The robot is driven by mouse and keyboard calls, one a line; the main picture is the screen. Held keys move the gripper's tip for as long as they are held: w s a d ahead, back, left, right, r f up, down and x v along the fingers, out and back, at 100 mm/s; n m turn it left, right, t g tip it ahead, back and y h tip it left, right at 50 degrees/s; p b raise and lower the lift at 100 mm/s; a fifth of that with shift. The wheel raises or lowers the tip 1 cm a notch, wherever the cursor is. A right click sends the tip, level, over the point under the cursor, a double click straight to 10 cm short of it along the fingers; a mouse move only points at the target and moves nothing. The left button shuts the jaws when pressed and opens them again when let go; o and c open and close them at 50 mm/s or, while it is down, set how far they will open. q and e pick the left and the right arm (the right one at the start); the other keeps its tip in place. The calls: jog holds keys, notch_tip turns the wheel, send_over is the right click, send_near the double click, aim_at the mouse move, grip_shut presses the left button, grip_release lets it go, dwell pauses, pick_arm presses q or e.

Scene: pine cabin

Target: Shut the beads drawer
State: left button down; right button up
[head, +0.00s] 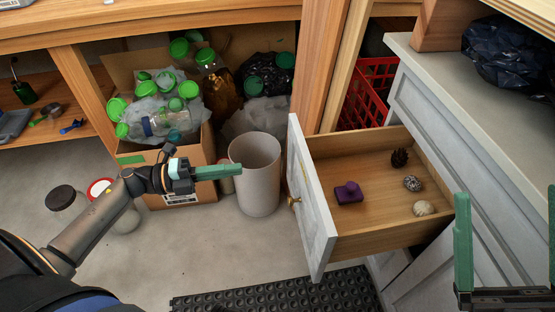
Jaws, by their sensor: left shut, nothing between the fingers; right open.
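The beads drawer (382,233) is pulled well out of the grey cabinet on the right. Its pale front panel (312,210) faces left and carries a brass knob (294,201). Inside lie a purple block with a knob (348,193), a pine cone (400,158), a speckled ball (412,184) and a pale shell-like thing (423,208). My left gripper (240,171) is shut and empty, to the left of the drawer front and apart from it, in front of the bin. My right gripper (508,225) is open and empty at the right edge, right of the drawer.
A beige bin (256,180) stands just left of the drawer. A red crate (370,90) sits under the counter. A black rubber mat (270,293) lies on the floor; jars stand at the left.

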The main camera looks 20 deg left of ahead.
aim_at(303, 161)
pick_arm(q)
jog(key=b+x, duration=0.2)
jog(key=x, duration=1.1)
jog(key=shift+w+d, duration=0.1)
jog(key=shift+d, duration=0.05)
pick_arm(e)
jog(key=shift+a+f, duration=0.25)
jog(key=shift+f, duration=1)
pick_arm(q)
jog(key=shift+d, duration=0.1)
jog(key=shift+w+d, duration=0.3)
jog(key=shift+d, duration=0.1)
jog(key=b+x, duration=0.1)
jog(key=x, duration=2.1)
jog(key=shift+w+d, duration=0.3)
pick_arm(e)
jog(key=shift+f+m, duration=0.3)
jog(key=shift+f, duration=0.25)
